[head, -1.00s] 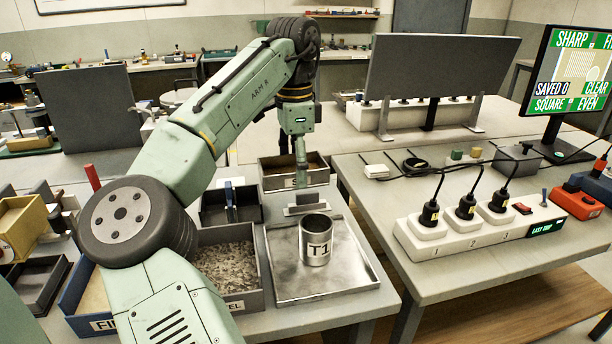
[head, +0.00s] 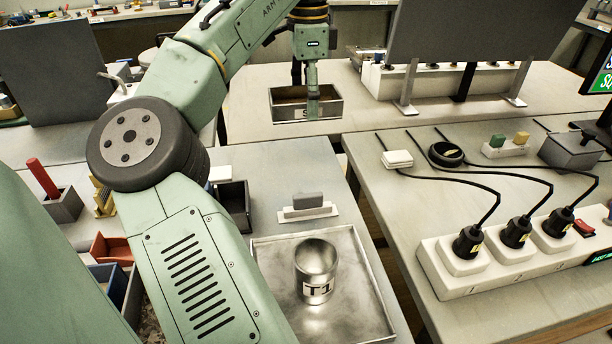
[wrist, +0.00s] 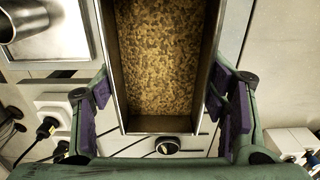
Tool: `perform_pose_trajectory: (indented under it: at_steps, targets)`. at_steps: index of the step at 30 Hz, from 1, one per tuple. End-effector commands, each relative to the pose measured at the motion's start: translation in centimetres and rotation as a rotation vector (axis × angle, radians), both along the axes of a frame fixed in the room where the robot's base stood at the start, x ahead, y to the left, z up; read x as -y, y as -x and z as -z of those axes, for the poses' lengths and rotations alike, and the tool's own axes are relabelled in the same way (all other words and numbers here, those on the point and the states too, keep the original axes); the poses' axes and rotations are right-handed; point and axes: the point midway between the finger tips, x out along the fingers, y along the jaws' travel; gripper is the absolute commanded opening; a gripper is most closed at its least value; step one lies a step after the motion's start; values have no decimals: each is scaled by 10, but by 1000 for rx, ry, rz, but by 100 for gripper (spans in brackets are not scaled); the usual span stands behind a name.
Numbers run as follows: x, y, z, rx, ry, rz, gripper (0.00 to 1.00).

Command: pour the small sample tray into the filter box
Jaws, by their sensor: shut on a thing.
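My gripper (head: 312,112) is shut on the small sample tray (head: 301,117), a dark open box with a partly hidden label. In the wrist view, the tray (wrist: 126,100) lies between the purple pads of my gripper (wrist: 165,115) and holds brown-yellow grains. It looks level in the head view. I cannot tell for sure which container is the filter box; my arm hides part of the bins at lower left.
A metal can marked T1 (head: 316,272) stands in a shallow metal pan (head: 370,300). A grey block on a white base (head: 308,207) is behind it. A power strip with plugs (head: 500,250) and cables lies at right. A tall dark panel (head: 470,45) stands at the back.

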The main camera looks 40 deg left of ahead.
Motion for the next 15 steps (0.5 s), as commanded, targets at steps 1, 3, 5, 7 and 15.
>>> perform_pose_trajectory:
  at_steps: [1, 3, 5, 7, 15]
  targets:
    - [0, 0, -1, 1, -1, 0, 28]
    - [0, 0, -1, 1, -1, 0, 28]
    - [0, 0, -1, 1, -1, 0, 28]
    - [0, 0, 1, 1, 1, 0, 28]
    - [1, 0, 53, -1, 7, 4, 28]
